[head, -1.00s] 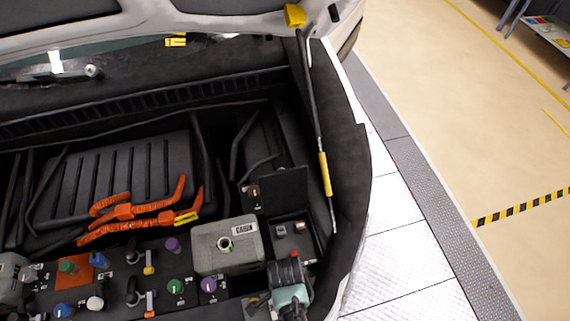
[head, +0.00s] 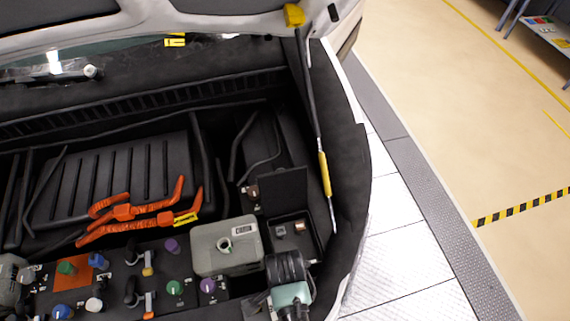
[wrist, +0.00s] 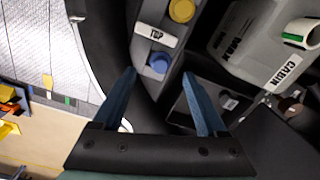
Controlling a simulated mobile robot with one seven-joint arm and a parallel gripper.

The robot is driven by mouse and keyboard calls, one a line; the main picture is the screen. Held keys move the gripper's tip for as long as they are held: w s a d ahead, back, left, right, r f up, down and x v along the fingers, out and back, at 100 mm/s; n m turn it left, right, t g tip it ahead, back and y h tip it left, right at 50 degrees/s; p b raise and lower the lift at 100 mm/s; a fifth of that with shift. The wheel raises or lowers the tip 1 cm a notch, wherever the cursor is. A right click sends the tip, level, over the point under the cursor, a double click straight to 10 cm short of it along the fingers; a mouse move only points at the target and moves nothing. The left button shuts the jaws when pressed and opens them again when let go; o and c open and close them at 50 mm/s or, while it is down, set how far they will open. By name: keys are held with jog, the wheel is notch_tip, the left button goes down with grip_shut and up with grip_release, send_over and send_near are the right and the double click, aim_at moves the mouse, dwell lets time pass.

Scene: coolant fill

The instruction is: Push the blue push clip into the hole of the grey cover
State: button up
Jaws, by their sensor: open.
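A round blue piece (wrist: 158,64), which looks like the push clip, shows in the wrist view on a dark grey panel (wrist: 150,90) beside the "TOP" label. My gripper (wrist: 158,73) is open; its two blue fingers lie left and right of this piece, with nothing seen held. Whether the fingers touch it, I cannot tell. I cannot make out the cover's hole.
A grey box labelled "CABIN" (head: 212,262) stands left of my wrist, with a white-rimmed neck. An open black tray (head: 310,248) with small parts is behind my wrist. A yellow cap (wrist: 181,10) is near the blue piece. A strut (head: 324,175) rises at the right.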

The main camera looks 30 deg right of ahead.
notch_tip(320, 180, up, 8)
jog(key=shift+b, duration=0.4)
